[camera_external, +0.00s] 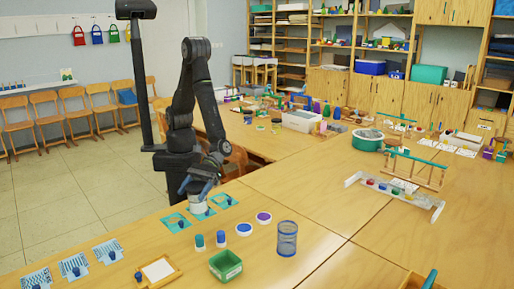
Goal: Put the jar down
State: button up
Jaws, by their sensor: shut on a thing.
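A pale grey-white jar (196,207) is in my gripper (197,192) near the table's left edge, in the external view. My gripper points down, and its fingers are shut on the jar's upper part. The jar appears upright, over or on the middle one of three teal mats (208,216). I cannot tell whether its base touches the mat. The gripper hides the jar's top.
Other teal mats (175,222) with small dark items flank the jar.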

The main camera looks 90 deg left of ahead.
jog(key=shift+w+d+f, duration=0.1)
jog(key=shift+w+f, duration=0.95)
jog(key=shift+f, duration=0.25)
jog(key=shift+w+d+f, duration=0.1)
jog(key=shift+w+f, duration=0.95)
jog(key=shift+f, duration=0.2)
jog(key=shift+w+d+f, duration=0.1)
jog(key=shift+w+f, duration=0.95)
jog(key=shift+f, duration=0.25)
jog(key=shift+f, duration=0.2)
jog(key=o, duration=1.1)
jog(key=shift+o, duration=0.2)
jog(key=shift+r, duration=0.1)
